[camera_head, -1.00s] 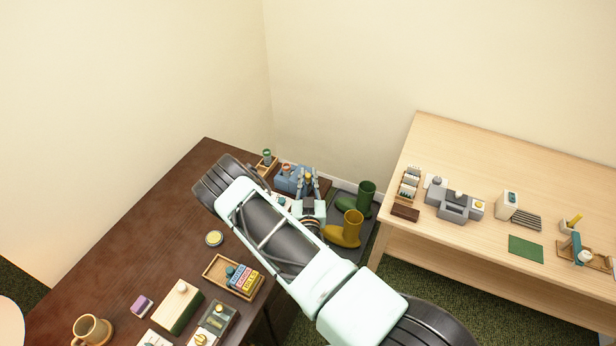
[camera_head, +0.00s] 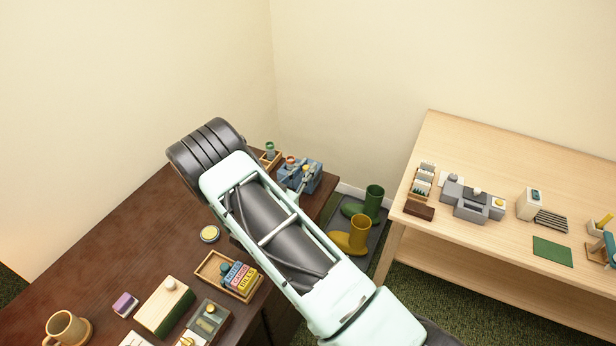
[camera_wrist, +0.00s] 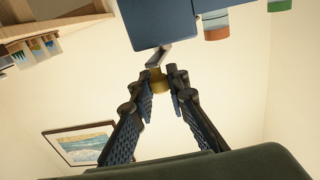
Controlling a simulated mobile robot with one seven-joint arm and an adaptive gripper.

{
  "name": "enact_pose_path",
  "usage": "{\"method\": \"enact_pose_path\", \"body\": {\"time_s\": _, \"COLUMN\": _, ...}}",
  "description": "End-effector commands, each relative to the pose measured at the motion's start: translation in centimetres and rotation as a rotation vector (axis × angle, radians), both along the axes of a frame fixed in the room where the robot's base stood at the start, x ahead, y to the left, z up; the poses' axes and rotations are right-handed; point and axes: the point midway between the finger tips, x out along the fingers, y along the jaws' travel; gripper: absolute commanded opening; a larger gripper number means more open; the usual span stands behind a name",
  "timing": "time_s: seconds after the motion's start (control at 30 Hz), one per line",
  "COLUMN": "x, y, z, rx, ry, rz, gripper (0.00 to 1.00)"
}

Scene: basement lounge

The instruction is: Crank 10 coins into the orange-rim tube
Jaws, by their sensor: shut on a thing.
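A blue coin machine (camera_head: 312,184) stands at the far right corner of the dark desk; it also shows at the top of the wrist view (camera_wrist: 165,25). A metal crank arm (camera_wrist: 160,55) runs from it to a yellow knob (camera_wrist: 158,80). My gripper (camera_wrist: 159,90) is shut on this knob, with a fingertip on either side. The orange-rim tube (camera_head: 290,160) is beside the machine; it shows upside down in the wrist view (camera_wrist: 216,32). A green-rim tube (camera_head: 270,147) stands in a small wooden tray (camera_head: 264,169). I cannot see coins inside the tubes.
The dark desk (camera_head: 130,235) also holds a wooden tray (camera_head: 207,266) of coloured boxes, a round yellow-topped tin (camera_head: 209,233) and a mug (camera_head: 65,328). Green and yellow boots (camera_head: 352,236) stand on the floor. A pale table (camera_head: 500,255) is at the right.

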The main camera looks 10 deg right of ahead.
Motion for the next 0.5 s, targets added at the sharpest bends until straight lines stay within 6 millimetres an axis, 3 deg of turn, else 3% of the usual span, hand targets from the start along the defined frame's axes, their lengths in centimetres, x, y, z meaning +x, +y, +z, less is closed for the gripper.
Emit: {"method": "enact_pose_path", "body": {"time_s": 0.5, "x": 0.09, "y": 0.21, "z": 0.03, "rx": 0.000, "ry": 0.000, "rz": -0.043, "gripper": 0.00}}
